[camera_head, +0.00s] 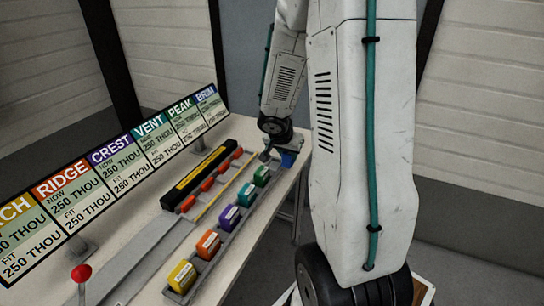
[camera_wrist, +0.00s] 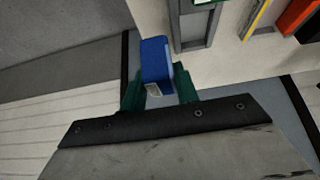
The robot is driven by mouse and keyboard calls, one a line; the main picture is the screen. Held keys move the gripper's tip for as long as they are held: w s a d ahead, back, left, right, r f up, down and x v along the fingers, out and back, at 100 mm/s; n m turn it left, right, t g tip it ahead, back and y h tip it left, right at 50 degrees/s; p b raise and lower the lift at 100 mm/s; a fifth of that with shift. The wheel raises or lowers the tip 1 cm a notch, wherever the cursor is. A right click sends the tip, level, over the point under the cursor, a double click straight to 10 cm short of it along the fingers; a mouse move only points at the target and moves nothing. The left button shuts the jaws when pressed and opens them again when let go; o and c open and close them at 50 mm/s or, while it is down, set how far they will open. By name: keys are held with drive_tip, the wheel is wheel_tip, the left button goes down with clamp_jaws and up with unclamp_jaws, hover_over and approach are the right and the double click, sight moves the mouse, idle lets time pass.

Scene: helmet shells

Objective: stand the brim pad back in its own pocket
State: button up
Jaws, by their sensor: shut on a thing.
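The brim pad is a blue block (camera_wrist: 157,60) with a small white label. It is held between the green fingers of my gripper (camera_wrist: 160,88) in the wrist view. In the head view the blue pad (camera_head: 288,158) shows at the far end of the table, under my wrist; my gripper (camera_head: 274,153) is partly hidden there. A grey-rimmed pocket of the rack (camera_wrist: 196,44) is just right of the pad in the wrist view, and the pad is apart from it. The visible part of that pocket looks empty.
The rack holds yellow (camera_head: 181,276), orange (camera_head: 208,245), purple (camera_head: 229,218), teal (camera_head: 247,195) and green (camera_head: 262,175) pads. A sign board (camera_head: 120,172) stands along the table's back.

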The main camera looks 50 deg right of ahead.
drive_tip(key=w, duration=0.6)
drive_tip(key=shift+a+f, duration=0.2)
drive_tip(key=shift+f, duration=1.9)
drive_tip(key=o, duration=1.1)
drive_tip(key=shift+c, duration=0.2)
